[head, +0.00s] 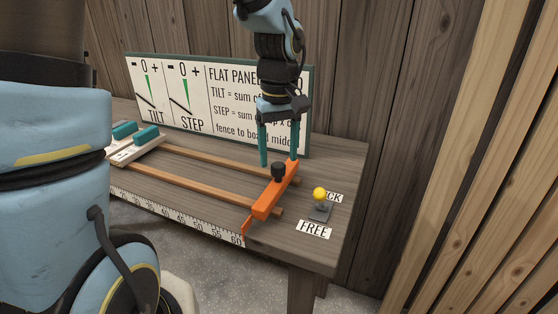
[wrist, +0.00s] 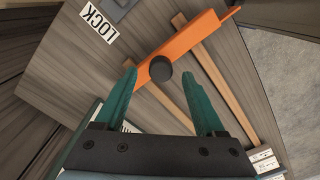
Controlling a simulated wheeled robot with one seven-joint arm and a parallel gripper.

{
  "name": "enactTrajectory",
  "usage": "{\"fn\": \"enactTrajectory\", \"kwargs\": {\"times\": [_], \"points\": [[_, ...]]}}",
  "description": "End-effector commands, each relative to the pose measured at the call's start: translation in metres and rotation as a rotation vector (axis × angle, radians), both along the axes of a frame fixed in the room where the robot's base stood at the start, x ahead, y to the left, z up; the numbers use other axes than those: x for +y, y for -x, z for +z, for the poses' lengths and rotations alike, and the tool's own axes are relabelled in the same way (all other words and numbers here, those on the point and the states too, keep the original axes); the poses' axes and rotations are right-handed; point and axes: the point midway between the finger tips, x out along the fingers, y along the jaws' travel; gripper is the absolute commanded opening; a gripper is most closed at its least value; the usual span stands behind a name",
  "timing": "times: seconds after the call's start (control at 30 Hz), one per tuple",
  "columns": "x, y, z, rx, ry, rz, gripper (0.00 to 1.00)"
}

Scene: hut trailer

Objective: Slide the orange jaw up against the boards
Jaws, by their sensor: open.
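The orange jaw (head: 270,200) lies across the right part of two wooden rails (head: 190,190), with a black knob (head: 278,170) on top. It also shows in the wrist view (wrist: 205,32), with its knob (wrist: 161,69). My gripper (head: 279,161) is open and points down at the jaw. In the wrist view my gripper (wrist: 159,70) has a teal finger on each side of the knob in the picture; I cannot tell whether they touch it. Pale boards (head: 130,148) with teal blocks on them are at the left end of the rails, well apart from the jaw. My body hides part of that end.
A yellow-balled lever (head: 320,194) stands right of the jaw, between the LOCK label and the FREE label (head: 314,231). A panel with TILT and STEP dials (head: 180,95) stands behind. A number scale (head: 180,215) runs along the bench front. The rails between jaw and boards are clear.

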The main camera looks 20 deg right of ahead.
Motion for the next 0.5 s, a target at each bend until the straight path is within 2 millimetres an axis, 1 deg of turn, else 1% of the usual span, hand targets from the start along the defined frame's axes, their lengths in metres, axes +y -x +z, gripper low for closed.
{"fn": "enactTrajectory", "kwargs": {"times": [0.03, 0.1, 0.2, 0.3, 0.5], "points": [[0.001, 0.001, -0.007, 0.004, -0.003, -0.001, 0.72], [0.000, 0.000, -0.016, 0.002, -0.002, 0.000, 0.72], [0.000, 0.000, -0.024, 0.001, -0.001, 0.000, 0.72], [0.000, 0.000, -0.029, 0.000, 0.000, 0.000, 0.72], [0.000, 0.000, -0.030, -0.001, 0.001, 0.000, 0.72]]}}
